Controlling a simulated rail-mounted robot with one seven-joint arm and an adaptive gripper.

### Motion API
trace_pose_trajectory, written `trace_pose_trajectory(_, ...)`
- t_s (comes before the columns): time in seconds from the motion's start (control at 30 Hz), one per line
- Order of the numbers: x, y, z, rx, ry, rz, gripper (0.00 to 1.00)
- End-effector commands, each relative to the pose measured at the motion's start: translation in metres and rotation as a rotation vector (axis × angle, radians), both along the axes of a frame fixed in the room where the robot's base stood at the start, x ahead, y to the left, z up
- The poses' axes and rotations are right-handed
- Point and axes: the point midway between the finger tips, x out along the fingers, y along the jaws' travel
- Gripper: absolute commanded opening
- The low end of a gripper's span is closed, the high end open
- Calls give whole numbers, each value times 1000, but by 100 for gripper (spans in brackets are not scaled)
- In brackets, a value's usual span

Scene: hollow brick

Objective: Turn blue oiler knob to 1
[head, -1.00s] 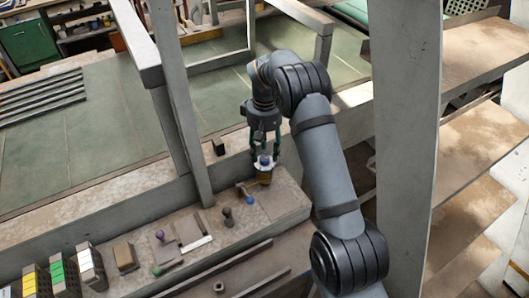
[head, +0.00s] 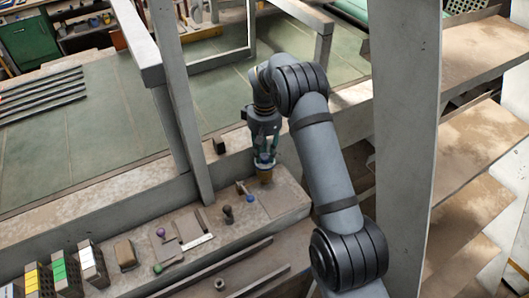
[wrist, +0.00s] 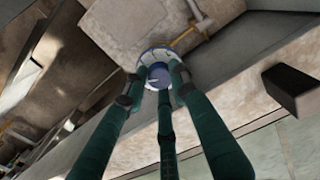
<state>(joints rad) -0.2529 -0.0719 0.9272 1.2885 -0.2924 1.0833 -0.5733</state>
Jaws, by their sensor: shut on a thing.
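The blue oiler knob (wrist: 158,77) sits on a pale round cap, with a small light mark on its face that I cannot read as a number. In the head view the knob (head: 263,157) shows between my fingers, above the amber oiler body (head: 265,177) on the ledge. My gripper (head: 264,160) points down from above, its green fingers shut around the knob. In the wrist view its three fingers (wrist: 160,88) converge on the knob from several sides. The fingers hide part of the knob and the cap.
A lever with a blue end (head: 244,190) stands left of the oiler. Dark and purple knobs (head: 160,232) stand further left. A grey post (head: 180,100) rises left of my gripper.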

Motion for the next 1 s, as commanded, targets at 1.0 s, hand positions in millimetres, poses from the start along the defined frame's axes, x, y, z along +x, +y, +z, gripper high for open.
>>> trace_pose_trajectory(1.0, 0, 0, -3, 0, 0, -342, 0)
